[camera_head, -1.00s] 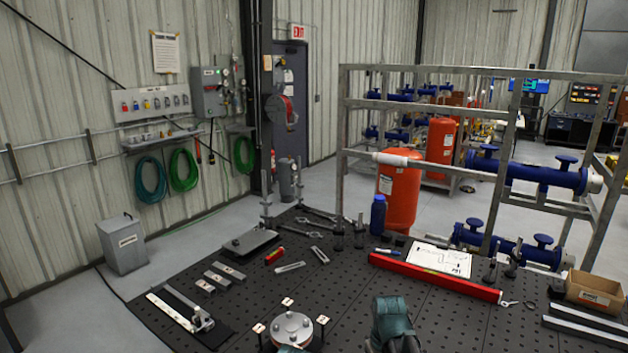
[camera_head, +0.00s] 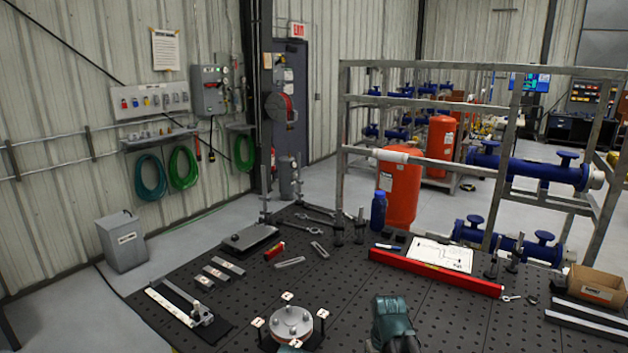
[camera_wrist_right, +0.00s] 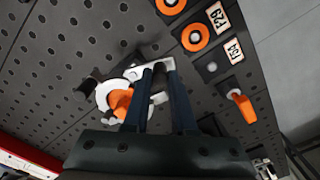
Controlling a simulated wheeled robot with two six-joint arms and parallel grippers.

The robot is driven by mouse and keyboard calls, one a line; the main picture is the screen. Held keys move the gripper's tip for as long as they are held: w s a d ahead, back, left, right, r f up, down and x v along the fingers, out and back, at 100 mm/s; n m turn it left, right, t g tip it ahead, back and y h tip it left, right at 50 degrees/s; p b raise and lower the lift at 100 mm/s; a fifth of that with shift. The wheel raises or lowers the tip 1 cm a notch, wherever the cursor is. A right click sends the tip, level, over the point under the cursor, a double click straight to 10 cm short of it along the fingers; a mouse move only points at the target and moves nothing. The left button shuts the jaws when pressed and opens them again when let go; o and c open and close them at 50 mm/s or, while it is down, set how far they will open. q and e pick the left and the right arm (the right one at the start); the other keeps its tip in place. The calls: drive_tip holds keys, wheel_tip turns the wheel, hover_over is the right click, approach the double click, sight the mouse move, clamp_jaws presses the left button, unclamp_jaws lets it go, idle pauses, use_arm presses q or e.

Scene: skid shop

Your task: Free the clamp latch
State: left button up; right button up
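In the right wrist view, a grey metal clamp latch (camera_wrist_right: 162,65) with an orange handle (camera_wrist_right: 120,103) and a white round part is fixed on the dark perforated table. The two dark blue fingers of my right gripper (camera_wrist_right: 162,72) reach over the latch, a narrow gap apart. A small black piece shows between the fingers; I cannot tell whether they press on it. My left gripper is not visible.
Orange knobs (camera_wrist_right: 196,37) and an orange handle (camera_wrist_right: 242,105) stand beside the latch with labels. A round flanged part (camera_head: 291,322) is on the perforated table (camera_head: 345,290).

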idle(0.3)
drive_tip(key=shift+s+d, duration=0.3)
drive_tip(key=shift+s, duration=0.05)
drive_tip(key=shift+s+d, duration=0.3)
drive_tip(key=shift+d, duration=0.25)
idle(0.4)
drive_tip(key=shift+s+d, duration=0.15)
drive_tip(key=shift+d, duration=0.15)
drive_tip(key=o, duration=1.1)
drive_tip(key=shift+r, duration=0.1)
